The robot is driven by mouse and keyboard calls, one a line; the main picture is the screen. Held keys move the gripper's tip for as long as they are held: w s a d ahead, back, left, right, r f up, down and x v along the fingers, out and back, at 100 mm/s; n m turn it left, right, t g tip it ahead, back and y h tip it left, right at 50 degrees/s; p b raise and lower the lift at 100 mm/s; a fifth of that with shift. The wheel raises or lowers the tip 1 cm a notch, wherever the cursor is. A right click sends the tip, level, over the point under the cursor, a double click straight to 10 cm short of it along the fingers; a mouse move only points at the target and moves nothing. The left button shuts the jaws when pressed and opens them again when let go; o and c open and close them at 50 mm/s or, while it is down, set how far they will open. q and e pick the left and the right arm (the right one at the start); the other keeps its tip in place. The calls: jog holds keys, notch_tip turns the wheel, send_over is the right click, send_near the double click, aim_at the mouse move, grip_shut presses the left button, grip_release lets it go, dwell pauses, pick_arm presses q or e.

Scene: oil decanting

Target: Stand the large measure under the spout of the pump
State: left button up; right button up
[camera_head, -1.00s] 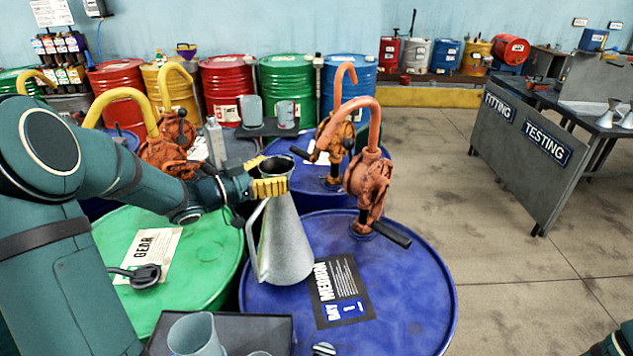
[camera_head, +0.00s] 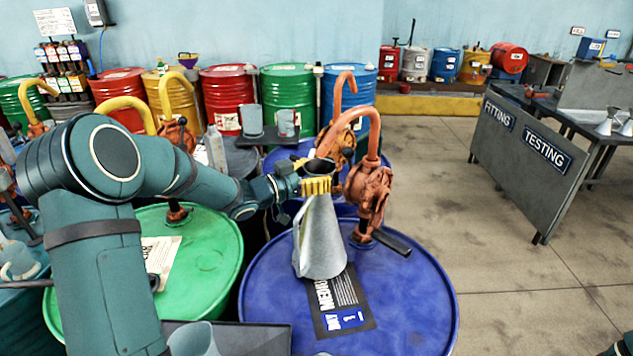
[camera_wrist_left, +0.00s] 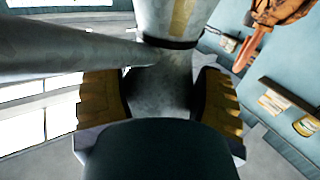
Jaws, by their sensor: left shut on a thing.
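The large measure (camera_head: 320,245) is a grey metal cone-shaped jug with a side handle, seen upright over the blue drum (camera_head: 415,300). My left gripper (camera_head: 316,186) is shut on its neck, just below the dark mouth. In the left wrist view the measure's neck (camera_wrist_left: 172,80) lies between the yellow finger pads. The orange pump (camera_head: 370,190) stands on the same drum, right of the measure. Its curved spout (camera_head: 362,112) comes down close to the measure's mouth in the picture. I cannot tell whether the measure's base touches the lid. My right gripper is out of view.
A second orange pump (camera_head: 343,85) stands close behind. The measure's base overlaps a black label card (camera_head: 345,310). A green drum (camera_head: 205,265) is at left, and a dark tray (camera_head: 262,338) with a grey vessel (camera_head: 193,340) is at front. The drum's right side is clear.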

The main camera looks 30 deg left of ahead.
pick_arm(q)
jog(key=shift+a+f, duration=0.1)
jog(key=shift+f, duration=0.8)
jog(key=shift+f, duration=0.1)
jog(key=o, duration=1.3)
jog(key=shift+c, duration=0.2)
jog(key=shift+s, duration=0.1)
jog(key=v, duration=1.2)
